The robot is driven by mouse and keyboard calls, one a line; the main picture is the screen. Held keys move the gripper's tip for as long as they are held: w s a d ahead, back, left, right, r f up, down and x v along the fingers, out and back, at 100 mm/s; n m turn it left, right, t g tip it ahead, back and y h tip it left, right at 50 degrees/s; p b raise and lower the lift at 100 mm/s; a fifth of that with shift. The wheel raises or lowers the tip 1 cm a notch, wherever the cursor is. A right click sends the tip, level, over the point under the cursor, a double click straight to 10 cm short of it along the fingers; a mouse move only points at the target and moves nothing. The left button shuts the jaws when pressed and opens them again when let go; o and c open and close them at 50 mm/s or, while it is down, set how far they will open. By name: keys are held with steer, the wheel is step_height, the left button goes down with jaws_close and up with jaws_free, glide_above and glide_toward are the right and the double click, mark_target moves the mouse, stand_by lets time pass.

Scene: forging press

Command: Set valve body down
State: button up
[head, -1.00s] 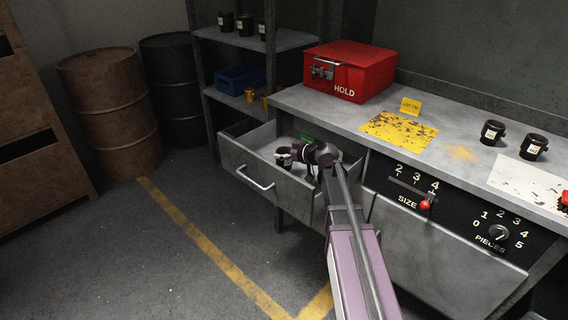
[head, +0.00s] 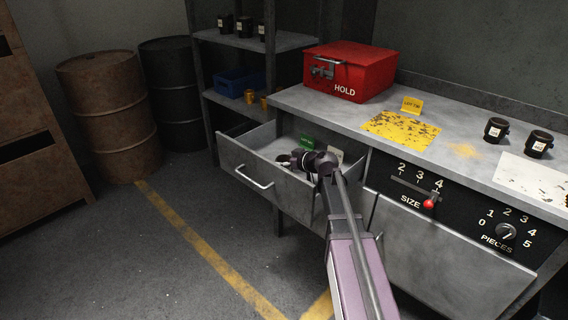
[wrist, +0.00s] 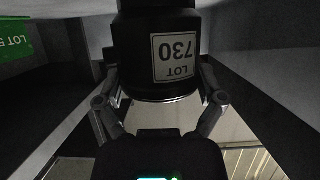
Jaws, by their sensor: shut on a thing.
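The black valve body (wrist: 150,35) fills the top middle of the wrist view, its white label reading LOT 730 upside down. My gripper (wrist: 160,84) is shut on it, one finger on each side. In the head view my gripper (head: 298,160) is inside the open drawer (head: 262,183), and the valve body is mostly hidden there. Whether it touches the drawer floor cannot be told. A green lot card (head: 307,142) stands at the drawer's back; it also shows at the left of the wrist view (wrist: 14,40). A pale card (head: 336,153) stands right of my gripper.
The bench top (head: 375,113) above the drawer holds a red HOLD box (head: 350,70), a yellow sheet (head: 400,130) with a yellow lot card (head: 411,104), and two black valve bodies (head: 495,130). The drawer's front wall and sides surround my gripper. Shelves and drums stand at left.

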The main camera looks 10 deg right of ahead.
steer(key=shift+f, duration=0.15)
steer(key=o, duration=1)
steer(key=shift+r, duration=0.25)
steer(key=shift+p+v, duration=1.4)
steer(key=shift+v, duration=2.3)
